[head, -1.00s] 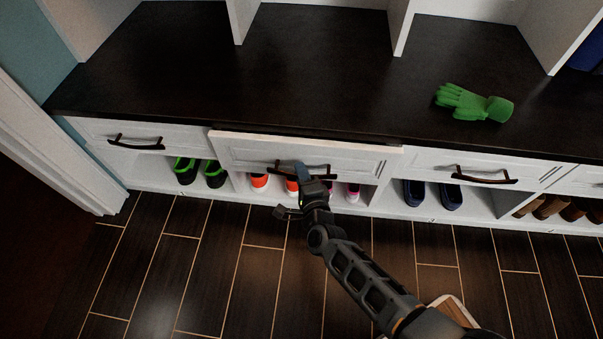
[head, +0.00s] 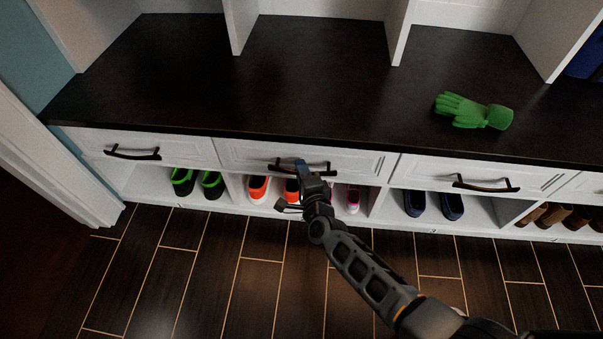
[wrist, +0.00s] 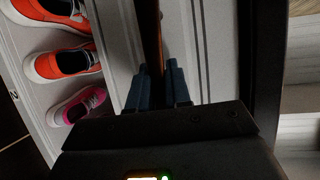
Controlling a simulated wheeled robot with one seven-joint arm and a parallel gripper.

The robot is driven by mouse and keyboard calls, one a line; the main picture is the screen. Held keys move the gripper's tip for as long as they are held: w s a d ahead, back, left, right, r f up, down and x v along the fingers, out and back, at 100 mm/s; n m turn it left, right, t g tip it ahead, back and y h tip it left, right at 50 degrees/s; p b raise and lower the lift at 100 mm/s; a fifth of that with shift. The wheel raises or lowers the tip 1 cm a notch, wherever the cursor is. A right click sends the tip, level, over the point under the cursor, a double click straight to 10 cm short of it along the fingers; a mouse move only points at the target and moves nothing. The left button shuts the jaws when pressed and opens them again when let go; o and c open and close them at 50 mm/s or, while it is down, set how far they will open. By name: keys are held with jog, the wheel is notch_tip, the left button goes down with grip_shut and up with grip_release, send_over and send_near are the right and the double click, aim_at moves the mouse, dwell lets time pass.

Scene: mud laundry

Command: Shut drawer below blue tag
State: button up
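The drawer (head: 241,154) left of centre has a white panel front and a dark bar handle (head: 324,172). Its front looks about level with the drawers beside it, under the dark counter. My gripper (head: 303,168) is at the middle of this handle. In the wrist view my two blue fingers (wrist: 157,70) stand close together on either side of the brown handle (wrist: 151,25) and look shut on it. No blue tag can be made out; the shelf above the drawer is cut off at the top edge.
Neighbouring drawers (head: 190,147) and (head: 420,168) look shut. Shoes stand in open cubbies below, among them orange shoes (head: 258,188) and navy shoes (head: 452,205). A green glove (head: 474,111) lies on the counter (head: 300,85). The tiled floor (head: 210,270) in front is clear.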

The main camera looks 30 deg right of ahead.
jog(key=shift+o, duration=0.5)
jog(key=shift+w+d, duration=0.15)
jog(key=shift+d, duration=0.15)
jog(key=shift+r, duration=0.1)
jog(key=v, duration=0.8)
jog(key=shift+a+p, duration=0.15)
jog(key=shift+p, duration=0.25)
